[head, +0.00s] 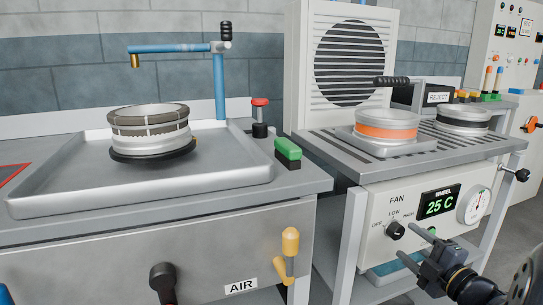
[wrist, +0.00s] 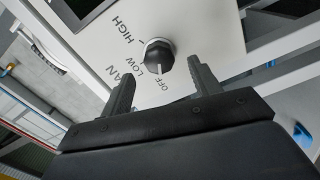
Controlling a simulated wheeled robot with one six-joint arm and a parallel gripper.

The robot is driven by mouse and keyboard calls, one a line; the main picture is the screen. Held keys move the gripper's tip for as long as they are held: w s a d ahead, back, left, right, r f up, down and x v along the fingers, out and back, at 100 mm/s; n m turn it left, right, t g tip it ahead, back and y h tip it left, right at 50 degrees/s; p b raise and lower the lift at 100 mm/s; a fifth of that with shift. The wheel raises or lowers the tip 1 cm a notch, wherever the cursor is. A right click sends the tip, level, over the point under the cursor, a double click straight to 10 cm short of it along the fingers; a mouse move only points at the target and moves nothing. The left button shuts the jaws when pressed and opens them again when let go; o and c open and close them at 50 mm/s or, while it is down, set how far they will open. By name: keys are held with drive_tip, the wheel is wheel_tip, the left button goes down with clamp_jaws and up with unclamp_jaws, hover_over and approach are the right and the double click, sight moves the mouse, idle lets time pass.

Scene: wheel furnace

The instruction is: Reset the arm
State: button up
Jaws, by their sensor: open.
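My gripper (head: 418,247) is at the lower right of the head view, in front of the fan panel (head: 372,205). Its two fingers also show in the wrist view (wrist: 162,72), spread apart with nothing between them. The black fan knob (head: 396,231) is on the panel. In the wrist view the knob (wrist: 158,54) shows just beyond the fingertips, apart from them. Its white mark seems to point toward OFF, though it is small. The display (head: 440,203) reads WHEEL 25 C.
A wheel with an orange band (head: 386,128) sits on the slatted bench, with a dark-banded wheel (head: 462,119) behind it. Another wheel (head: 150,133) stands in the metal tray (head: 60,190) at left. A yellow-handled lever (head: 290,242) and a black crank (head: 162,278) protrude from the left bench.

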sight(400, 235)
drive_tip(key=p+v, duration=0.2)
drive_tip(key=v, duration=0.5)
drive_tip(key=b+x, duration=0.4)
drive_tip(key=x, duration=0.7)
drive_tip(key=shift+a+f, duration=0.1)
drive_tip(key=shift+f, duration=0.05)
drive_tip(key=shift+w+m, duration=0.1)
drive_tip(key=shift+m, duration=0.2)
drive_tip(key=m+p, duration=0.1)
drive_tip(key=m, duration=0.1)
drive_tip(key=m+p, duration=0.1)
drive_tip(key=m, duration=0.1)
drive_tip(key=shift+r+m, duration=0.3)
drive_tip(key=shift+r, duration=0.1)
drive_tip(key=m+p, duration=0.4)
drive_tip(key=m, duration=0.2)
drive_tip(key=m+p, duration=0.2)
drive_tip(key=m, duration=0.1)
drive_tip(key=m+p, duration=0.2)
drive_tip(key=m, duration=0.1)
drive_tip(key=shift+d+m, duration=0.25)
drive_tip(key=shift+m, duration=0.05)
drive_tip(key=m+p, duration=0.1)
drive_tip(key=m, duration=0.3)
drive_tip(key=shift+f+m, duration=0.15)
drive_tip(key=shift+m, duration=0.25)
drive_tip(key=shift+f, duration=0.1)
